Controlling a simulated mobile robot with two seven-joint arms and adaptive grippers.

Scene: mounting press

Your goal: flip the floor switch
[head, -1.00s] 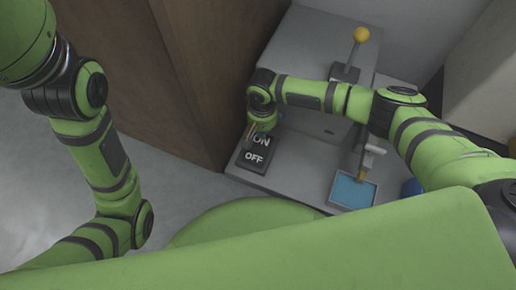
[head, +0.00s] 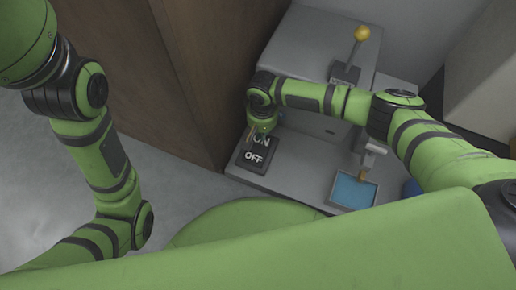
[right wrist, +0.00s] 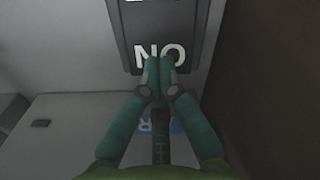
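The floor switch (head: 254,158) is a dark rocker plate marked ON and OFF in white, at the front left of the grey machine base. My right gripper (head: 250,134) is over the ON end of it. In the right wrist view my right gripper (right wrist: 160,60) has its two teal fingers together, with nothing seen between them. The fingertips overlap the lower edge of the ON lettering on the switch (right wrist: 185,22); whether they touch it I cannot tell. My left arm shows at the left, but its gripper is out of view.
The grey machine (head: 310,45) stands behind the switch, with a yellow-knobbed lever (head: 361,34) on it. A blue-surfaced tray (head: 354,191) lies to the right. A brown wooden cabinet (head: 150,60) stands close on the left. Grey floor is open at the lower left.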

